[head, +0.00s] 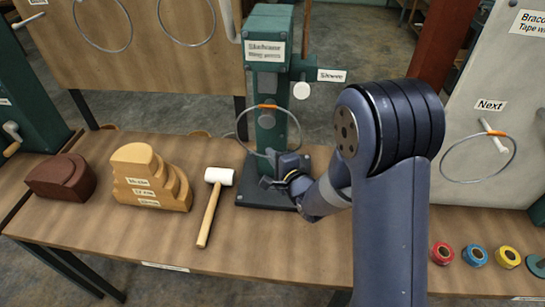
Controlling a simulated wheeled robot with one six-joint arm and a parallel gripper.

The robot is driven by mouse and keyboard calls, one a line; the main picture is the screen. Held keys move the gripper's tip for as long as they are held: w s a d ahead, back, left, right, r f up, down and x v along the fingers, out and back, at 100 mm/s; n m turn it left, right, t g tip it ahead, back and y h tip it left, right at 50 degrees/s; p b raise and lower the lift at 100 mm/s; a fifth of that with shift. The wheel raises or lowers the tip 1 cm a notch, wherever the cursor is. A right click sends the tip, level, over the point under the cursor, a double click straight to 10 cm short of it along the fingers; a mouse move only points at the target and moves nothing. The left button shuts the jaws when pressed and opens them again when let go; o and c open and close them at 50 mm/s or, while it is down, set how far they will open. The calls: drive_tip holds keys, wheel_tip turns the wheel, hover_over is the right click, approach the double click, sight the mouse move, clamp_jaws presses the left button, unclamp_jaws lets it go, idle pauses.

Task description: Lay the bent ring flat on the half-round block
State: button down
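A thin grey ring (239,116) with an orange band at its top stands upright in front of the green machine (270,75). My gripper (272,172) is at the ring's lower edge, just above the machine's dark base. The fingers are small and dark here, so I cannot tell whether they are closed on the ring. Any bend in the ring is hard to see from this angle. A light wooden stepped block (150,180) with rounded tiers and labels stands on the bench at left. A dark brown rounded block (62,178) sits further left.
A mallet (212,205) lies between the light block and the machine. Another ring (480,178) with an orange band hangs on a peg at right under a "Next" sign. Several coloured tape rolls (474,255) lie at the bench's right. Bare bench (130,235) shows at front left.

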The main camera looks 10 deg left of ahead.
idle(0.3)
drive_tip(key=c, duration=1.5)
unclamp_jaws()
drive_tip(key=shift+c, duration=0.2)
drive_tip(key=b+v, duration=0.2)
drive_tip(key=v, duration=0.8)
drive_tip(key=shift+s+d, duration=0.25)
drive_tip(key=shift+s, duration=0.05)
drive_tip(key=p+x, duration=0.2)
drive_tip(key=x, duration=0.9)
drive_tip(key=shift+r, duration=0.2)
drive_tip(key=shift+r+p, duration=0.3)
drive_tip(key=shift+p, duration=0.2)
drive_tip(key=shift+s+r+p, duration=0.2)
drive_tip(key=shift+r+p, duration=0.05)
drive_tip(key=shift+p, duration=0.05)
drive_tip(key=shift+f, duration=0.1)
